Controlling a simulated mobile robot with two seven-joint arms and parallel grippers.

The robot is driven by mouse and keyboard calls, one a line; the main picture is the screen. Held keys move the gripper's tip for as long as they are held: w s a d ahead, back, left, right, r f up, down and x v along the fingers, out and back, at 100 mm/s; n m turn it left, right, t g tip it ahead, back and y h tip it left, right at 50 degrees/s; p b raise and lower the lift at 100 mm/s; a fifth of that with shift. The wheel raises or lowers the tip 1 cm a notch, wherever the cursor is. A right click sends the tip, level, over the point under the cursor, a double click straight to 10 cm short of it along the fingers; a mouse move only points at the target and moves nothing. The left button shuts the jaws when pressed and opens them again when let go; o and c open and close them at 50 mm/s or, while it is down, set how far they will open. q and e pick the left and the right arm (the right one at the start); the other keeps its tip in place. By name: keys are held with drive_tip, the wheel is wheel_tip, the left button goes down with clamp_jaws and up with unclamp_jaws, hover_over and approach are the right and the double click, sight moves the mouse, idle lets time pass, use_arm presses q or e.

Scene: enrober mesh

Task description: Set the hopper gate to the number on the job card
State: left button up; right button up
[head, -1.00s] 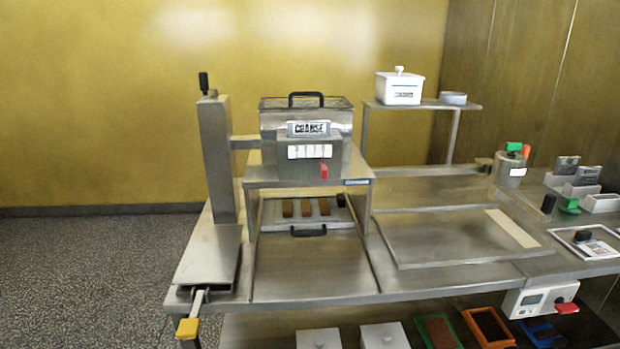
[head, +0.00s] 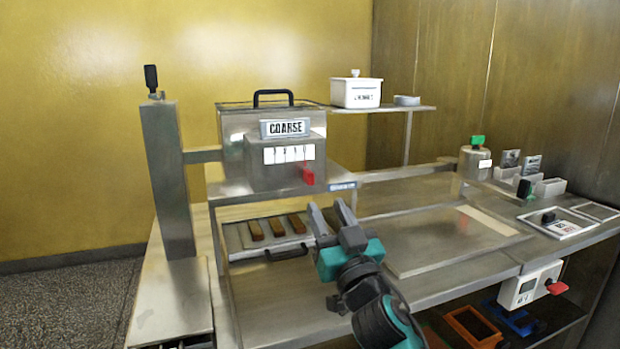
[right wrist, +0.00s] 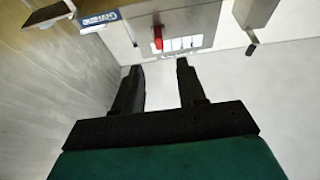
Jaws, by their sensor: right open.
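The hopper (head: 270,150) is a steel box on a raised stand, with a black top handle and a "COARSE" plate (head: 284,127). Below the plate is a white numbered scale (head: 289,154), its digits too small to read. The red gate pointer (head: 308,174) hangs at the scale's right end; it also shows in the right wrist view (right wrist: 157,37). My right gripper (head: 331,212) is open and empty, below and right of the pointer, apart from it. A card in a frame (head: 553,222) lies at the right; its print is unreadable, and I cannot tell whether it is the job card. My left gripper is out of view.
A tray with three brown bars (head: 265,233) sits under the hopper stand. A steel post (head: 167,180) stands at left. A white lidded box (head: 356,92) is on the back shelf. A flat steel plate (head: 440,245) lies right of my right gripper. A white control box (head: 528,284) is on the front edge.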

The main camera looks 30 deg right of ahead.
sight(311, 180)
drive_tip(key=p+x, duration=0.1)
drive_tip(key=x, duration=0.8)
drive_tip(key=shift+w+f, duration=0.15)
drive_tip(key=shift+w, duration=0.1)
clamp_jaws()
